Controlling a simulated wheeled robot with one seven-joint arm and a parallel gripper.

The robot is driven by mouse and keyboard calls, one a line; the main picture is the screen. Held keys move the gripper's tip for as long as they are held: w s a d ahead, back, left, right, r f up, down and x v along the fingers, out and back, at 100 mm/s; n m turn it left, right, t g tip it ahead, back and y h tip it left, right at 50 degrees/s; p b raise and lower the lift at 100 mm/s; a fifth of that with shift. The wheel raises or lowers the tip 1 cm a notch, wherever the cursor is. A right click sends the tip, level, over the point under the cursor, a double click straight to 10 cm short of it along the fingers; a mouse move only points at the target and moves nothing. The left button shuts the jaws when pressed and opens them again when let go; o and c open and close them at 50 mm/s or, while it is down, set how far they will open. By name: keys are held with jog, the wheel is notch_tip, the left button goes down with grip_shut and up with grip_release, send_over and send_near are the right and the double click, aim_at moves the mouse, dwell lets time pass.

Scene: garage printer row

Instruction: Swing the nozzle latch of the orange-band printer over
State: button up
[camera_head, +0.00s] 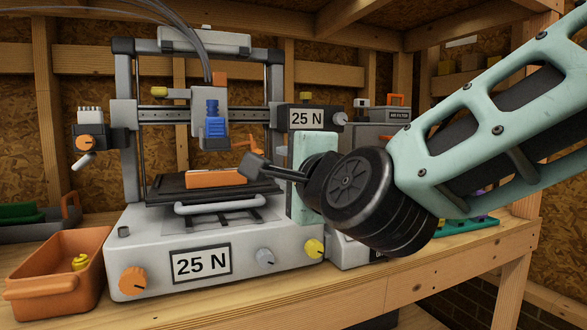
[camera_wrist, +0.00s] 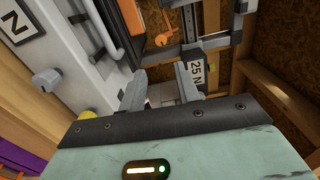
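A light grey printer (camera_head: 225,250) labelled 25 N stands on the bench in the head view. I cannot tell for sure that this part is the nozzle latch. No clear orange band shows on the frame. My gripper (camera_head: 252,168) reaches in from the right, over the bed's right edge, below and right of the head. In the wrist view my gripper (camera_wrist: 161,85) has its fingers apart with nothing between them. An orange part (camera_wrist: 162,40) shows beyond them.
An orange block (camera_head: 215,178) lies on the dark bed, close left of my fingertips. An orange bin (camera_head: 55,277) with a yellow piece stands at left. A black box (camera_head: 307,117) marked 25 N sits at the right upright.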

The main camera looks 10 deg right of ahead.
jog(key=v, duration=0.2)
jog(key=shift+s, duration=0.35)
jog(key=s+a+f+n+g+y, duration=0.1)
jog(key=s+f+n+g, duration=0.4)
jog(key=f+n, duration=0.3)
jog(key=s+a+f+n+g, duration=0.1)
jog(key=s+f+n+g, duration=0.45)
jog(key=f, duration=0.45)
jog(key=s+d+f+n+g+h, duration=0.5)
jog(key=s+d+f+n+g, duration=0.2)
jog(key=s+d+f+n, duration=0.3)
notch_tip(320, 180, up, 25)
jog(key=s+p, duration=0.1)
jog(key=p, duration=2.3)
jog(key=shift+d+m, duration=0.25)
jog(key=shift+m, duration=0.1)
